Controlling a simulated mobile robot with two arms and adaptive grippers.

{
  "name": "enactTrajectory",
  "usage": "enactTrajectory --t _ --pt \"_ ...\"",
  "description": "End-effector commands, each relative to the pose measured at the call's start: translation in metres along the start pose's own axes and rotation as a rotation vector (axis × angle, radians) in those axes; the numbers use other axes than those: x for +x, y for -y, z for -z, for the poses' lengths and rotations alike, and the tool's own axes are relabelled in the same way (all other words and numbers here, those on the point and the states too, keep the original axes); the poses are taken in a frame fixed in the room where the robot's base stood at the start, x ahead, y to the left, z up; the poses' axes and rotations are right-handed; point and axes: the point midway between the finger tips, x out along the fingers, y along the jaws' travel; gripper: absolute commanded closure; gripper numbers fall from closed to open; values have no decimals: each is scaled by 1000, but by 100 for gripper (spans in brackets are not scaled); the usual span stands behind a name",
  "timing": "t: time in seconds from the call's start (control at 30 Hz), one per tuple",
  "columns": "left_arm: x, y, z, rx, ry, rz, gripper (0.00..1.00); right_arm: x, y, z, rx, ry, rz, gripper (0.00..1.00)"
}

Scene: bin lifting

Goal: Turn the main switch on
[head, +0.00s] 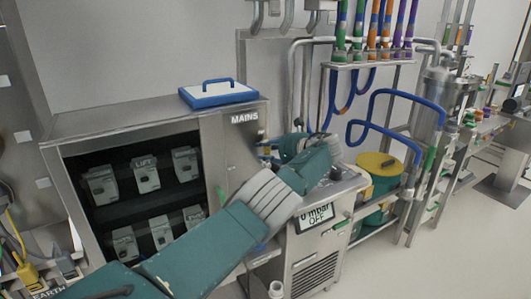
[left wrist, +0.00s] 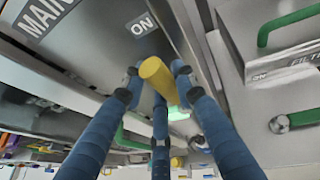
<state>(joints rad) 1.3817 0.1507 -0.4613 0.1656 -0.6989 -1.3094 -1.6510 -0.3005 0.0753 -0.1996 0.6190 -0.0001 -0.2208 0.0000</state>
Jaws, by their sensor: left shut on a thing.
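The steel mains cabinet (head: 212,140) stands left of centre in the head view, with a MAINS label on its right-hand panel. In the left wrist view its panel (left wrist: 90,50) shows MAIN and ON lettering. A yellow cylindrical switch handle (left wrist: 155,76) sticks out near the ON label, between the blue fingers of my left gripper (left wrist: 158,88). The fingers are shut on the handle. In the head view my left gripper (head: 267,154) is at the cabinet's right side, and my teal arm hides part of the area. My right gripper is not in view.
A blue-rimmed white tray (head: 218,93) lies on the cabinet top. Grey switch units, one labelled LIFT (head: 146,178), sit on the open shelves. A steel unit with a display reading OFF (head: 315,217) stands close right of my arm. The floor at far right is clear.

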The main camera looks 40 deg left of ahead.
Motion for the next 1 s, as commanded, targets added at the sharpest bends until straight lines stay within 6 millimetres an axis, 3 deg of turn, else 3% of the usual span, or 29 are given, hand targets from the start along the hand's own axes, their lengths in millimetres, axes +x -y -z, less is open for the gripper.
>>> enactTrajectory --t 0.23,0.27,0.37,0.77,1.0 --pt "-1 1 4 1 -6 3 100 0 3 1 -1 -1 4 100" --pt "-1 1 4 1 -6 3 70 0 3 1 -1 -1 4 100" --pt "-1 1 3 1 -5 3 52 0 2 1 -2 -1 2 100" --pt "-2 1 1 -1 -2 1 52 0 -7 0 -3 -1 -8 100" --pt "-18 2 2 -1 0 3 52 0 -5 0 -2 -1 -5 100"
